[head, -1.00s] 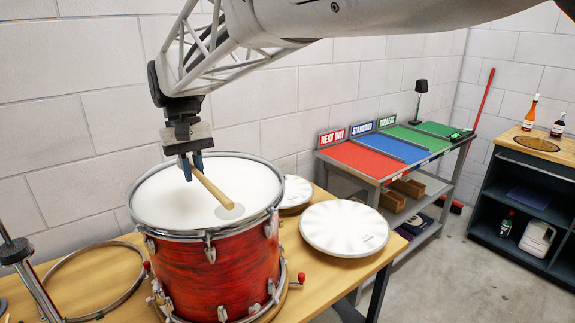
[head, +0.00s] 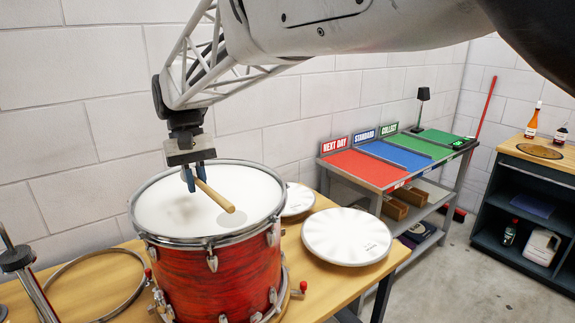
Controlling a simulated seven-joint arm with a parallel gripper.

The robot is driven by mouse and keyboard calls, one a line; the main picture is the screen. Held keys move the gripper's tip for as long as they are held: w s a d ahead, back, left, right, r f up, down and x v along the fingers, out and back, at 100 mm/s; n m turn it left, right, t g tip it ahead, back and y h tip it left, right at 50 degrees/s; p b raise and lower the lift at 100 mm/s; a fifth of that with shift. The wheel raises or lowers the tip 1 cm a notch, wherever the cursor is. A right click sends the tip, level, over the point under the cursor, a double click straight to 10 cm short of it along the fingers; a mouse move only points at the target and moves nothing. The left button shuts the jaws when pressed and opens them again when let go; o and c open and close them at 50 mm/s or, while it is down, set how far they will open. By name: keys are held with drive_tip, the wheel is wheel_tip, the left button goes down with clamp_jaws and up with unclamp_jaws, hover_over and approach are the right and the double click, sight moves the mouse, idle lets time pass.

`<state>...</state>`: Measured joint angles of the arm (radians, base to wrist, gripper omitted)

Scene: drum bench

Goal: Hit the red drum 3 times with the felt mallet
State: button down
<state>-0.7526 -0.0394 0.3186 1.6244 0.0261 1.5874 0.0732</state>
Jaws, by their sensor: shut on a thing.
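The red drum (head: 215,280) stands upright on the wooden bench, with a white head (head: 160,208) and a chrome rim. My gripper (head: 195,183) is over the left-middle of the drum head, pointing down. It is shut on a tan wooden stick, the mallet (head: 217,197), which slants down to the right over the head. Its rounded tan end is near a grey round patch on the head. A gap seems to show between that end and the patch, but I cannot be sure. No felt part shows clearly.
A white round drumhead (head: 347,238) lies on the bench (head: 300,262) right of the drum, with a smaller one (head: 298,200) behind. A metal hoop (head: 95,285) and a chrome stand (head: 32,280) are at left. A shelf table with coloured panels (head: 395,155) stands at right.

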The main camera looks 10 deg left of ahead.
hover_over(195, 223)
drive_tip(key=w, duration=0.2)
drive_tip(key=f, duration=0.4)
drive_tip(key=shift+w+d+f, duration=0.1)
drive_tip(key=shift+d, duration=0.2)
drive_tip(key=shift+r, duration=3.05)
drive_tip(key=shift+a, duration=0.1)
drive_tip(key=shift+s+a+r, duration=0.3)
drive_tip(key=shift+s+a, duration=0.3)
wheel_tip(195, 223, down, 8)
drive_tip(key=shift+r, duration=0.1)
